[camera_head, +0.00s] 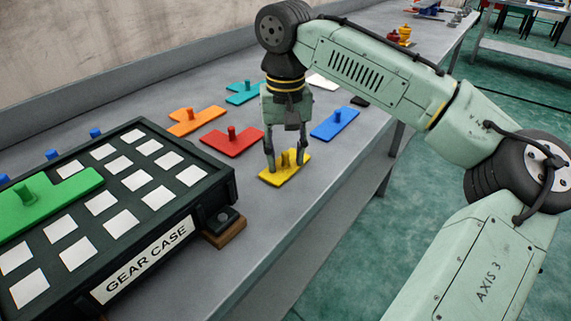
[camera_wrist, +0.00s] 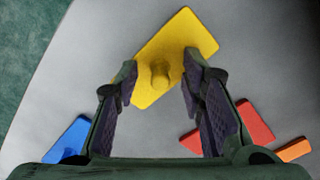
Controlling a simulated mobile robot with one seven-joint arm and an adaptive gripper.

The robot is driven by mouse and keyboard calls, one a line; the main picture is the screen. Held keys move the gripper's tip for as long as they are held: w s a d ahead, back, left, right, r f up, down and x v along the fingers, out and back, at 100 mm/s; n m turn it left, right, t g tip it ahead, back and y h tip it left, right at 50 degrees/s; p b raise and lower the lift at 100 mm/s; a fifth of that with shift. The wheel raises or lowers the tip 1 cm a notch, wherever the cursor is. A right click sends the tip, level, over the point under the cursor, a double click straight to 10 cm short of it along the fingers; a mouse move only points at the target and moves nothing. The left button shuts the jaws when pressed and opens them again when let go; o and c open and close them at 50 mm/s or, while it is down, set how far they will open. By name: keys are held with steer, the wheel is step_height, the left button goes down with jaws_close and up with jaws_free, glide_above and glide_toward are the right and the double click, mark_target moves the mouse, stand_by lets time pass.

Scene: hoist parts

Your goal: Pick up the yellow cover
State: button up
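The yellow cover (camera_head: 275,174) lies flat on the grey bench near its front edge in the head view. In the wrist view the yellow cover (camera_wrist: 190,42) is a flat plate with a round knob (camera_wrist: 160,71) standing up from it. My gripper (camera_head: 286,163) points down over the cover. In the wrist view my gripper (camera_wrist: 160,78) is open, with one finger on each side of the knob. Gaps show between the knob and both fingers, so nothing is held. Whether the fingertips touch the plate cannot be told.
A red piece (camera_head: 232,141) lies behind the cover and a blue piece (camera_head: 335,122) lies to its right. Orange (camera_head: 195,120) and teal (camera_head: 243,92) pieces lie farther back. The dark gear case (camera_head: 225,180), with a green piece (camera_head: 45,200) on top, stands at the left.

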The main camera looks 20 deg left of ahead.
steer(key=shift+c, duration=0.2)
jaws_close()
steer(key=shift+r, duration=0.15)
stand_by(0.4)
